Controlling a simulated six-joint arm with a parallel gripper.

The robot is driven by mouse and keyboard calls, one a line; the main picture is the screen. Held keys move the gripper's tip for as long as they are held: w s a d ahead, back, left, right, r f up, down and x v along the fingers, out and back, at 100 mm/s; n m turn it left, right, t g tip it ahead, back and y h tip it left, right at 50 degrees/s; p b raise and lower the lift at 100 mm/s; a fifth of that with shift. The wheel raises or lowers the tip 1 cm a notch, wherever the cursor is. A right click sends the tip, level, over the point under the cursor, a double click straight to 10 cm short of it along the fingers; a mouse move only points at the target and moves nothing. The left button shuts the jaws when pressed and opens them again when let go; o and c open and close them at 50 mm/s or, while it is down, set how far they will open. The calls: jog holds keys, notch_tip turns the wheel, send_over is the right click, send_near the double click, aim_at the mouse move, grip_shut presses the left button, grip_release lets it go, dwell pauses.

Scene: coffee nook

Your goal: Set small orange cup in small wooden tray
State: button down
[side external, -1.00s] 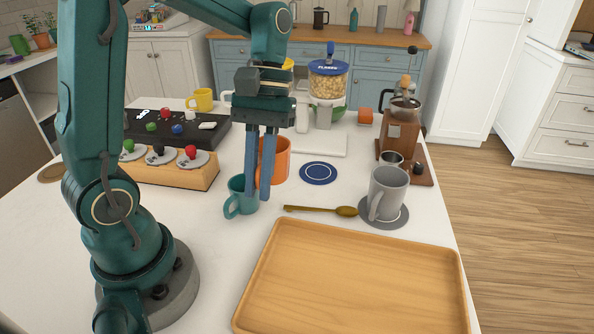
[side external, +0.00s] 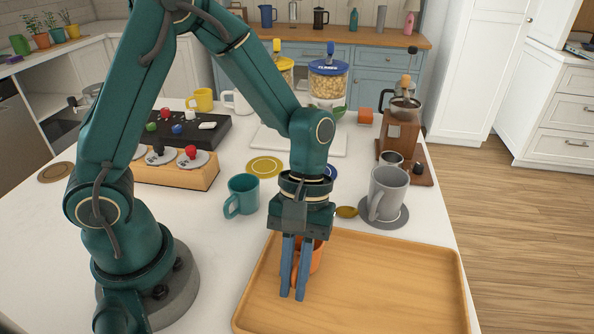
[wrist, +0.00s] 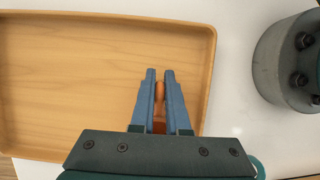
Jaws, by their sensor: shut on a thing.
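The small orange cup (side external: 316,257) is in my gripper (side external: 292,297), over the left part of the wooden tray (side external: 400,275) in the side view. My gripper points down, its blue fingers shut on the cup and hiding part of it. In the wrist view, a strip of the orange cup (wrist: 159,90) shows between the fingertips (wrist: 160,72), inside the outline of the tray (wrist: 60,75). The cup looks roughly upright. I cannot tell whether it touches the tray floor. The tray holds nothing else that I can see.
A teal mug (side external: 242,196) stands behind the tray to the left. A grey mug (side external: 388,190) on a coaster stands behind it to the right. A spoon (side external: 346,212), partly hidden by my gripper, lies near the tray's back edge. A yellow coaster (side external: 265,167) lies bare.

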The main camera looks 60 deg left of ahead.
jog(key=shift+f, duration=0.3)
jog(key=c, duration=0.9)
grip_release()
jog(key=shift+r, duration=0.1)
jog(key=v, duration=1.2)
jog(key=s+a+r+m+t+y, duration=0.1)
jog(key=s+a+m+t, duration=0.1)
jog(key=t, duration=0.1)
jog(key=s+a+r+m+t+y, duration=0.1)
jog(key=a+m+t, duration=0.1)
jog(key=m+t, duration=0.1)
jog(key=s+a+r+m+t+y, duration=0.1)
jog(key=s+a+m+t, duration=0.1)
jog(key=m+t, duration=0.1)
jog(key=shift+s+a, duration=0.3)
